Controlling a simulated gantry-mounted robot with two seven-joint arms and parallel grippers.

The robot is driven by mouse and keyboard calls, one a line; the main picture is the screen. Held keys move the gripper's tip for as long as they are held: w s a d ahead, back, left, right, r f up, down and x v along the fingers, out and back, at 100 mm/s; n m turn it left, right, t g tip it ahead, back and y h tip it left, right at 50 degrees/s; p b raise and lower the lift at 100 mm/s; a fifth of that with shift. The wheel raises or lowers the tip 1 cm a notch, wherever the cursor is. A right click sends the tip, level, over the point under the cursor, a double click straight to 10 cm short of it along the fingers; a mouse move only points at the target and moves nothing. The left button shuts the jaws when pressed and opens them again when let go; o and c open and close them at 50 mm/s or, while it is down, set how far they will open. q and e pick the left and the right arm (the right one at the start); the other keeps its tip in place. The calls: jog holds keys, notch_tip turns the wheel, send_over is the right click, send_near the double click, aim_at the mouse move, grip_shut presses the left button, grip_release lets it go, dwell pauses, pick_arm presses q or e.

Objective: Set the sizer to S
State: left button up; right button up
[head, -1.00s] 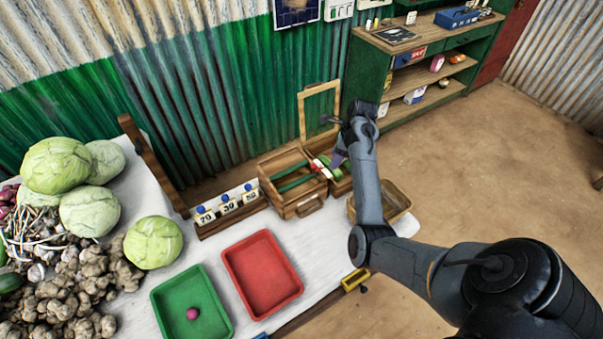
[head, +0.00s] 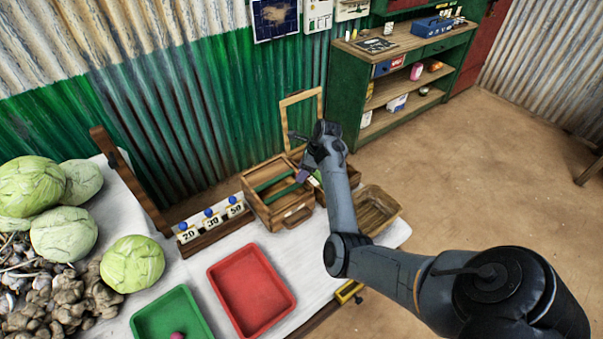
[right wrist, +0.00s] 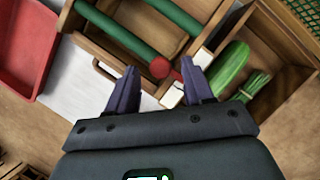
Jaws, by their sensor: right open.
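The sizer appears to be the wooden box with green bars (head: 270,187) on the table, right of the number rack. In the right wrist view its green bars (right wrist: 125,30) run across the top. A red knob (right wrist: 160,68) shows at its edge, beside white strips (right wrist: 172,96). My right gripper (head: 305,176) is above the box's right end. In the right wrist view the open gripper (right wrist: 160,88) has its fingertips on either side of the knob's line, with the knob just beyond them. I cannot tell whether they touch it. No S mark is readable. My left gripper is not in view.
A crate with a cucumber (right wrist: 230,68) and a green bunch adjoins the box. An empty wooden tray (head: 377,208) stands to the right. Red (head: 252,290) and green (head: 172,318) trays lie in front. A rack with 20, 30 and 50 tiles (head: 212,225) stands left.

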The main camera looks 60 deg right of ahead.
jog(key=shift+w+a+f, duration=0.1)
jog(key=shift+w+f, duration=0.1)
jog(key=shift+f, duration=0.3)
grip_shut()
